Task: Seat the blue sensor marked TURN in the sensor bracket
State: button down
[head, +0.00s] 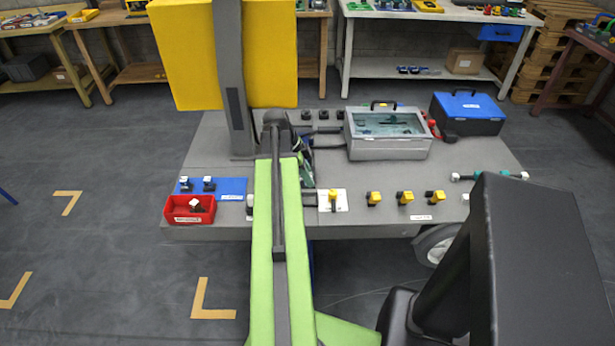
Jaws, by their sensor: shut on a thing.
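My green arm (277,250) reaches forward over a grey deck (340,172). I cannot make out my gripper; its jaws seem hidden behind the arm. I cannot make out a blue sensor marked TURN, and no label here reads clearly enough to identify it. Along the deck's near edge stand several small yellow-topped parts; one (333,197) is on a white plate, and others (374,198) stand to its right on dark bases. I cannot tell which, if any, is the sensor bracket.
A blue mat (233,187) holds small dark parts with white tops. A red bin (178,213) stands in front of it. A clear-lidded grey case (362,153) and a black-and-blue toolbox (478,128) are farther back. A large black shape (540,270) blocks the right foreground.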

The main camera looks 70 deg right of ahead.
jog(key=shift+f+b, duration=2.4)
jog(key=shift+f, duration=0.4)
jog(key=shift+f+b, duration=1.1)
jog(key=c, duration=1.1)
grip_release()
jog(key=shift+r, duration=0.1)
jog(key=shift+r, duration=0.1)
jog(key=p+v, duration=1.6)
jog(key=v, duration=0.1)
jog(key=shift+a+r, duration=0.1)
jog(key=shift+r, duration=0.05)
